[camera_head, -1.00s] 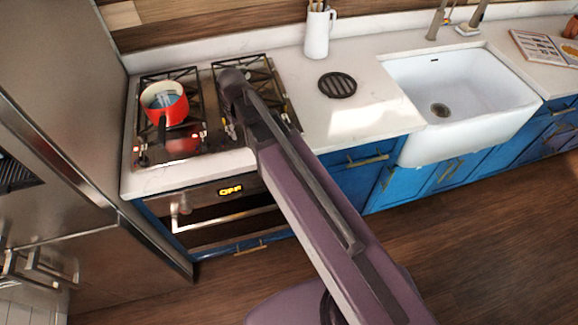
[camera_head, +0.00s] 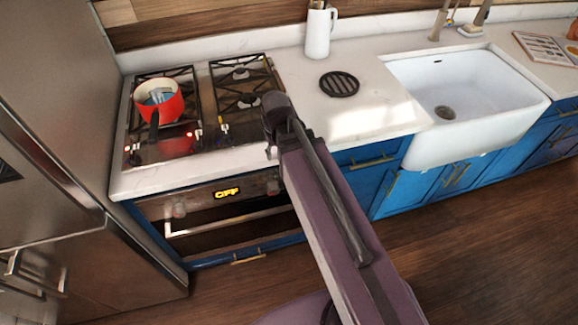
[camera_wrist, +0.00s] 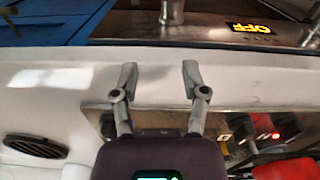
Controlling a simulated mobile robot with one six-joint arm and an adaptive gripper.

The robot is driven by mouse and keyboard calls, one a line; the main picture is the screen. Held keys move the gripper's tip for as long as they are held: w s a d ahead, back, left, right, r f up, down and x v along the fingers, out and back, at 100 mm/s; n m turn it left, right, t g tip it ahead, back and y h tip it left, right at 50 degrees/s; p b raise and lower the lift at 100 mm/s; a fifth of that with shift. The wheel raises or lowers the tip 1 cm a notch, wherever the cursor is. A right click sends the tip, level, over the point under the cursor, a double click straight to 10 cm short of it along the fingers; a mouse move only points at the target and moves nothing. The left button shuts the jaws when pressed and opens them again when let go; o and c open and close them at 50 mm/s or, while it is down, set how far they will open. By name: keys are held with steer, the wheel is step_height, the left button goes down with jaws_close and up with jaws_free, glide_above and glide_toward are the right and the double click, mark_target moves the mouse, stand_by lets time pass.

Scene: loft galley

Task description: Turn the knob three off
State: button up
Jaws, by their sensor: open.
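The cooktop (camera_head: 205,88) has its small control knobs along its front edge. In the head view, one group of knobs (camera_head: 224,128) is at the front right and another (camera_head: 134,157) at the front left. In the wrist view, several dark knobs (camera_wrist: 243,127) are on the steel strip at the right, and a red light glows beside them. I cannot tell which is knob three. My gripper (camera_wrist: 160,82) is open and empty over the pale counter edge, with the knobs to its right. In the head view my arm hides most of it.
A red pot (camera_head: 160,100) stands on the back left burner. The oven display (camera_head: 227,193) reads OFF above the oven handle (camera_head: 228,221). A black round trivet (camera_head: 339,84), white pitcher (camera_head: 319,33) and sink (camera_head: 465,95) are to the right. The fridge (camera_head: 60,130) is at left.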

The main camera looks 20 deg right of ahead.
steer(key=shift+m, duration=0.5)
steer(key=shift+s+d+f+b, duration=0.95)
steer(key=shift+s+d+f, duration=0.25)
steer(key=shift+s+d, duration=0.2)
